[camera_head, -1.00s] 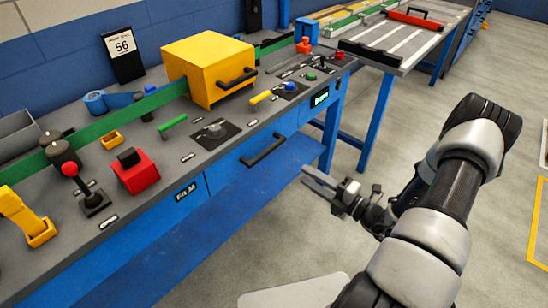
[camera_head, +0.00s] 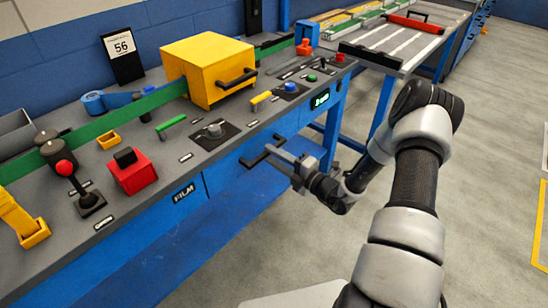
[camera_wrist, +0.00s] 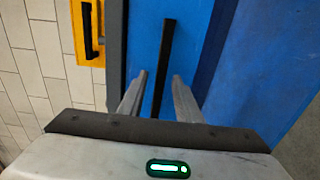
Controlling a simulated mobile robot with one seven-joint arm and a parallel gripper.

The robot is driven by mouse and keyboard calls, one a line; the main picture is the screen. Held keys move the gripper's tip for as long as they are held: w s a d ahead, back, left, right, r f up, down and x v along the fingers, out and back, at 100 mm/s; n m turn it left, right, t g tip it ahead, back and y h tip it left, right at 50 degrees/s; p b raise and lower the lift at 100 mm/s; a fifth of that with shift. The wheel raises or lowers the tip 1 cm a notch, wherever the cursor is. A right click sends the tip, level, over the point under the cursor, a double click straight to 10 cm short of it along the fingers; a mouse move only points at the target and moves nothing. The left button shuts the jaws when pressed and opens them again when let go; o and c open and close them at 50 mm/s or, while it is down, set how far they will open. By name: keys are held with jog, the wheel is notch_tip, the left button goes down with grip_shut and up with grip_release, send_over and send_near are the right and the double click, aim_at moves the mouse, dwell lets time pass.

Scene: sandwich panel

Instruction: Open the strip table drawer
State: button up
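The blue drawer front (camera_head: 228,178) is in the side of the grey-topped workbench, and it looks closed. Its black bar handle (camera_head: 254,159) shows in the head view, partly hidden by my gripper (camera_head: 277,153). In the wrist view the handle (camera_wrist: 164,60) runs lengthwise between the two fingers of my gripper (camera_wrist: 159,82). The fingers are apart, with blue gaps showing on both sides of the handle. I cannot tell whether either finger touches it.
A FILM label (camera_head: 183,193) is left of the drawer and a lit green label (camera_head: 320,98) right of it. The bench top holds a yellow box (camera_head: 210,70), a red block (camera_head: 130,172) and several levers. A blue lower shelf (camera_head: 235,215) lies below. Open floor is at the right.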

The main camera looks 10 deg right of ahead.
grip_shut()
jog(key=p+v, duration=0.4)
jog(key=v, duration=2)
jog(key=shift+s+d, duration=0.2)
jog(key=shift+s, duration=0.1)
grip_release()
